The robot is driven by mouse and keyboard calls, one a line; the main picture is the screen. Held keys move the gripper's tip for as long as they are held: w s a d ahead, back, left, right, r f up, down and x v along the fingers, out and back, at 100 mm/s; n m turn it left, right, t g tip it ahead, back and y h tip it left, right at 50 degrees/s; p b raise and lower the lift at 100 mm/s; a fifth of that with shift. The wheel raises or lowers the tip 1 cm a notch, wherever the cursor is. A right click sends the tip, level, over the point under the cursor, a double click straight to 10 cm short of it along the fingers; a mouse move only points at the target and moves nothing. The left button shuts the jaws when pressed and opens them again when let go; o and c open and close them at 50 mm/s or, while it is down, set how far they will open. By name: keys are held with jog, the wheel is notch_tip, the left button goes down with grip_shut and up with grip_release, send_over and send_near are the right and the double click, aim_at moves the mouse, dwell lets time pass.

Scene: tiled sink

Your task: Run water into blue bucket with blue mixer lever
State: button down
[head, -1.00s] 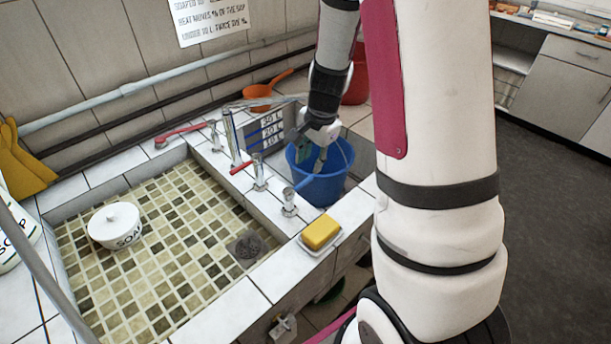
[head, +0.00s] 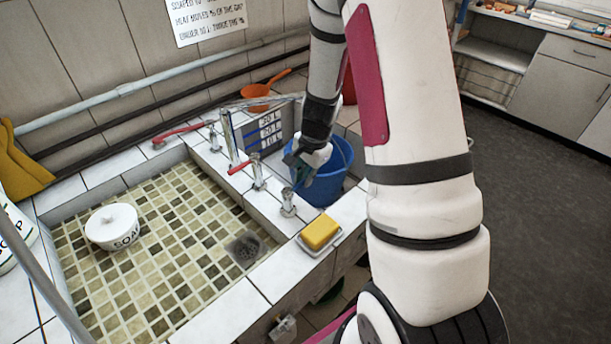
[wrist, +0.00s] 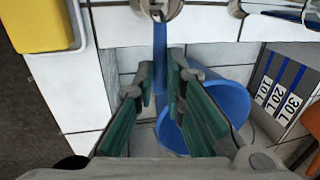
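The blue bucket (head: 326,191) stands behind the tiled ledge, to the right of the sink, with its left rim partly hidden by my gripper. The chrome mixer tap (head: 288,205) is on the ledge in front of it. Its blue lever is mostly hidden by my gripper (head: 294,172) in the head view. In the wrist view the blue lever (wrist: 160,68) extends from the tap (wrist: 157,8) in between my two green-padded fingers (wrist: 161,76). The fingers are apart with the lever between them, and small gaps seem to show. The bucket (wrist: 228,100) lies beyond them. I see no clear water stream.
A yellow sponge on a dish (head: 320,233) sits near the front. A litre gauge board (head: 265,128) is behind. A white soap bowl (head: 113,226) is in the sink. Open floor lies right.

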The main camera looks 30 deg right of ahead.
jog(key=shift+s+m, duration=0.6)
jog(key=shift+m, duration=0.5)
jog(key=c, duration=1.7)
grip_release()
jog(key=shift+o, duration=0.2)
jog(key=shift+r, duration=0.1)
notch_tip(320, 180, up, 12)
jog(key=s, duration=0.2)
jog(key=shift+s+f, duration=0.15)
jog(key=shift+f, duration=0.05)
